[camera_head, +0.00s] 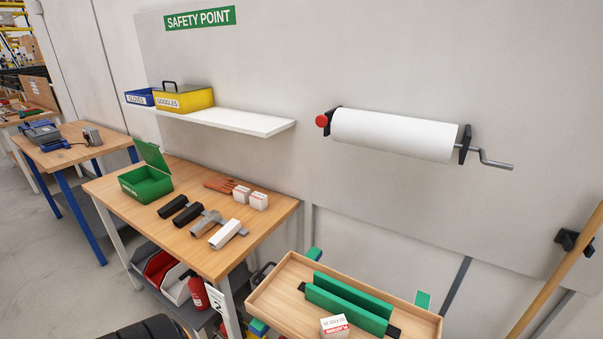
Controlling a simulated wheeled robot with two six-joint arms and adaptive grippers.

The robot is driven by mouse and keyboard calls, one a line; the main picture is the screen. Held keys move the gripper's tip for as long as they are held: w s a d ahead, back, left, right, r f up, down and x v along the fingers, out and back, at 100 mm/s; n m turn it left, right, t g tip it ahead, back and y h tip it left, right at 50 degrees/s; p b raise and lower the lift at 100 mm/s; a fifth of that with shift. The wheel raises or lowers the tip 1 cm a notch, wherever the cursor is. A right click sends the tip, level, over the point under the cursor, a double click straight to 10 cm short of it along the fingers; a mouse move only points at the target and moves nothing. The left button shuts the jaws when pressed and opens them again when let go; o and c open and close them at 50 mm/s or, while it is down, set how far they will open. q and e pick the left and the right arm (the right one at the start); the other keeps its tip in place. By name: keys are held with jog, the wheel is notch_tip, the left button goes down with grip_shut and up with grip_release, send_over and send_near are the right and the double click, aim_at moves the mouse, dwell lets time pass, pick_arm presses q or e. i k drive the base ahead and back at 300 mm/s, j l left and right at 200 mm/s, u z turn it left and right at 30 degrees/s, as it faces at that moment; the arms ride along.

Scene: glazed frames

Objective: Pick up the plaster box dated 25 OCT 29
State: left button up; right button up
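A small white plaster box with red lettering (335,326) is in the wooden tray at the bottom of the view, beside two green bars. Its printed date is too small to read surely. Two more small white boxes, a left one (241,194) and a right one (258,200), stand side by side on the wooden workbench (205,262). They look like plaster boxes too, but their print is not legible. Neither of my grippers is in view.
The wooden tray (262,301) holds parallel green bars (347,301). An open green case (146,182), a reddish-brown item (219,185) and several black and grey tools lie on the bench. A white shelf (240,121) and paper roll (393,134) are on the wall.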

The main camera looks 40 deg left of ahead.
aim_at(241, 193)
jog(key=k+j+u, duration=0.25)
jog(key=j, duration=0.4)
jog(key=k+j+u, duration=0.1)
jog(key=k+j, duration=0.2)
jog(key=k+j+u, duration=0.15)
jog(key=j, duration=0.2)
jog(key=i+j+u, duration=0.45)
jog(key=i+j, duration=0.45)
